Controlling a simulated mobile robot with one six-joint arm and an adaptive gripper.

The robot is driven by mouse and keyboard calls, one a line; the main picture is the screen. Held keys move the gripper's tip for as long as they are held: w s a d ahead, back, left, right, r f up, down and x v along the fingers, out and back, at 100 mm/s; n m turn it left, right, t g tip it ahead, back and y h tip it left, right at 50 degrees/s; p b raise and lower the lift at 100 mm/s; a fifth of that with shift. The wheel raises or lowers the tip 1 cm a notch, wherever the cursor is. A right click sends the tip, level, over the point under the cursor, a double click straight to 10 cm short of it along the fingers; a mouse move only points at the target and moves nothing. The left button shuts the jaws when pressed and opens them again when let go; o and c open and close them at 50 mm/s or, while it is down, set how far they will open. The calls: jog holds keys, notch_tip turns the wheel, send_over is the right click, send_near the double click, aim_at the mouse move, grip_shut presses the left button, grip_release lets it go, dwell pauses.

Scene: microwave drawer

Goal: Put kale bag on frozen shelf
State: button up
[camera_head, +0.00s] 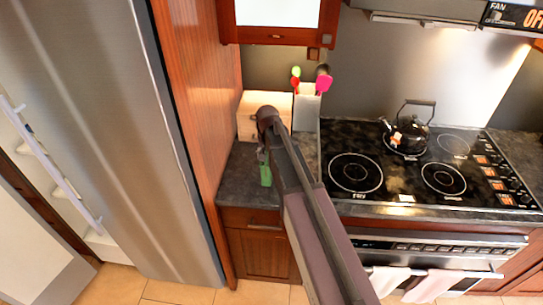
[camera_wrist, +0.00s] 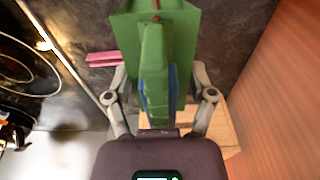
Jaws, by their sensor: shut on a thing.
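The green kale bag (camera_wrist: 155,60) is between the two fingers of my gripper (camera_wrist: 161,98) in the wrist view, and the gripper is shut on it. In the head view, a small part of the green bag (camera_head: 265,174) shows below my gripper (camera_head: 263,156), over the dark counter left of the stove. My arm hides part of the gripper there. Whether the bag touches the counter I cannot tell. At the far left of the head view, white shelf-like edges (camera_head: 55,170) show beside a tall steel fridge panel (camera_head: 120,130). Which of these is the frozen shelf I cannot tell.
A wooden box (camera_head: 252,115) and a utensil holder (camera_head: 306,108) stand at the back of the counter. A black kettle (camera_head: 408,133) sits on the stove (camera_head: 365,160). A tall wooden panel (camera_head: 200,100) stands between counter and fridge. Open floor (camera_head: 170,292) shows at the bottom left.

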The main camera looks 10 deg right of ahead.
jog(key=shift+w+d+f, duration=0.1)
jog(key=shift+w+d, duration=0.4)
jog(key=shift+w, duration=0.35)
jog(key=shift+w+d+f, duration=0.1)
jog(key=shift+w+d, duration=0.4)
jog(key=shift+w, duration=0.35)
jog(key=shift+w+d, duration=0.15)
jog(key=shift+w, duration=0.2)
jog(key=shift+w+d+f+b, duration=0.25)
jog(key=shift+f+b, duration=0.35)
jog(key=shift+b, duration=0.15)
jog(key=shift+a+f+b, duration=0.15)
jog(key=shift+f+b, duration=1.05)
jog(key=shift+f, duration=0.15)
jog(key=o, duration=1.3)
jog(key=shift+c, duration=0.2)
jog(key=shift+r, duration=0.3)
